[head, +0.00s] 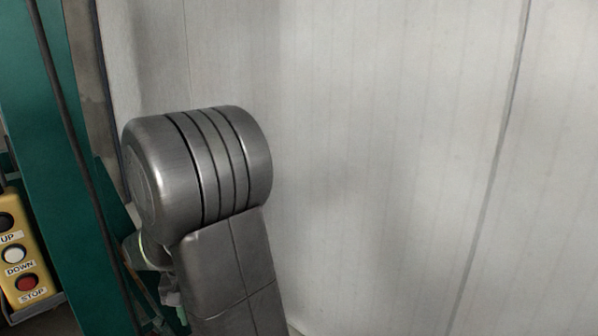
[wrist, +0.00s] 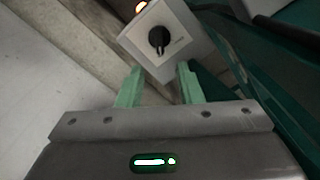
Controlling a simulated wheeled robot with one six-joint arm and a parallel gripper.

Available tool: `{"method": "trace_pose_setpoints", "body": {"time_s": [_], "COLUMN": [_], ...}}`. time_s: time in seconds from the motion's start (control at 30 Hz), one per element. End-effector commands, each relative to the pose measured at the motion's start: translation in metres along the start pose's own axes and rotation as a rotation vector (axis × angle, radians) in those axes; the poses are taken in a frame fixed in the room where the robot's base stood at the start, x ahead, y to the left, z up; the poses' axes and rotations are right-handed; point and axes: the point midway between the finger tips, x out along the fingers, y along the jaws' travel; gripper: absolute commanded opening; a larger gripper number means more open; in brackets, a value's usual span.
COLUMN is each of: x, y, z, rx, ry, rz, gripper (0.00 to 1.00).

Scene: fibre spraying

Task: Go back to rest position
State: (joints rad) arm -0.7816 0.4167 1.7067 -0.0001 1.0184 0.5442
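In the wrist view my gripper (wrist: 158,84) shows two green fingers spread apart, with nothing between them. Beyond the fingertips is a light grey box with a black rotary knob (wrist: 159,39). The fingertips look close below the box in the picture, but I cannot tell the distance or whether they touch it.
A yellow control box (head: 22,255) with UP, DOWN and STOP buttons is at the left edge in the head view. A teal post (head: 62,150) stands beside it. A pale panelled wall (head: 400,140) fills the right.

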Motion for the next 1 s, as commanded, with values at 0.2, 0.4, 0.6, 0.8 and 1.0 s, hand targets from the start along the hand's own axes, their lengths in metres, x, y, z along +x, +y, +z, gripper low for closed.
{"method": "trace_pose_setpoints", "body": {"time_s": [0.2, 0.4, 0.6, 0.8, 1.0], "x": [0.045, 0.074, 0.078, 0.078, 0.078], "y": [0.001, 0.001, 0.0, 0.0, 0.0], "z": [0.001, 0.001, 0.001, 0.001, 0.001], "rx": [-0.001, -0.001, -0.041, -0.054, -0.052], "ry": [-0.004, -0.002, 0.0, 0.0, 0.0], "rz": [0.003, 0.001, 0.0, 0.0, 0.0], "gripper": [0.33, 0.33, 0.33, 0.33, 0.33]}}
